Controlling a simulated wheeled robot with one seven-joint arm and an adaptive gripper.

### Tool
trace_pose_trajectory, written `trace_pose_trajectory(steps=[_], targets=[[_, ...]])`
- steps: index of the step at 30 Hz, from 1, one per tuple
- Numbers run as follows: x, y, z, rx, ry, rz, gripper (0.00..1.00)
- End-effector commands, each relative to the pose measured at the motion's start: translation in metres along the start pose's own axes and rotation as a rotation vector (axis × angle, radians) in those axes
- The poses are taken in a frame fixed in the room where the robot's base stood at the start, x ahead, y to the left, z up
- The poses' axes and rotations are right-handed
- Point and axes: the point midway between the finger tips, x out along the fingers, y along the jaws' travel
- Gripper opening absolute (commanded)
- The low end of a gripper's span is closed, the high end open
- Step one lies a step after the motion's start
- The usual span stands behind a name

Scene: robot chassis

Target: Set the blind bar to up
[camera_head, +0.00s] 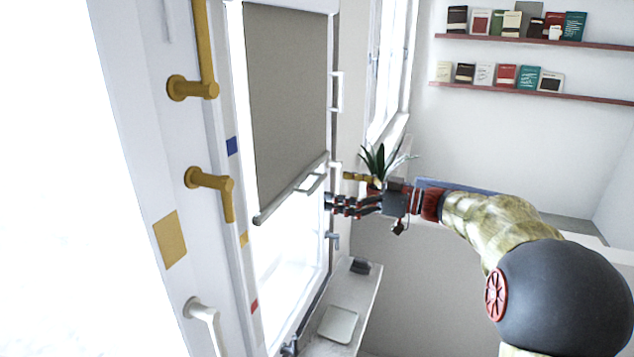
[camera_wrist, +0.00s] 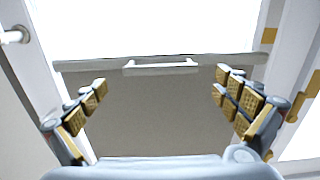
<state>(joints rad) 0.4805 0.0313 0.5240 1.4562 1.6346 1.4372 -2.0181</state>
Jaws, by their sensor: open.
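The grey-brown blind (camera_head: 288,95) hangs partway down the window, with bright glass below it. The grey blind bar (camera_head: 272,208) runs along its lower edge and carries a pale handle (camera_head: 310,183) near its right part. My gripper (camera_head: 330,203) is just right of and below the handle in the head view, open and empty. In the wrist view the bar (camera_wrist: 90,65) crosses the upper part, with its handle (camera_wrist: 160,67) near the middle. The open fingers (camera_wrist: 161,78) stand either side of the handle, apart from it. Exact depth to the bar is unclear.
Yellow handles (camera_head: 210,185) and a white handle (camera_head: 203,315) stick out from the frame at left. A potted plant (camera_head: 378,165) stands behind my gripper. A sill (camera_head: 358,310) with small items lies below. Bookshelves (camera_head: 535,42) are on the far wall.

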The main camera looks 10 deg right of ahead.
Motion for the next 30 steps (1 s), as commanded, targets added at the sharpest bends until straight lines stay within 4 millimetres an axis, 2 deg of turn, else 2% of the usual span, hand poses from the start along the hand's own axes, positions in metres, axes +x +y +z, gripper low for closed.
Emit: trace_pose_trajectory(steps=[6,12,21,30], targets=[[0.035,-0.001,-0.002,0.002,0.000,-0.003,1.00],[0.051,-0.001,-0.001,0.002,0.000,0.000,1.00],[0.053,0.000,0.000,0.002,-0.001,0.002,1.00],[0.053,0.000,0.000,0.002,-0.001,0.001,0.83]])
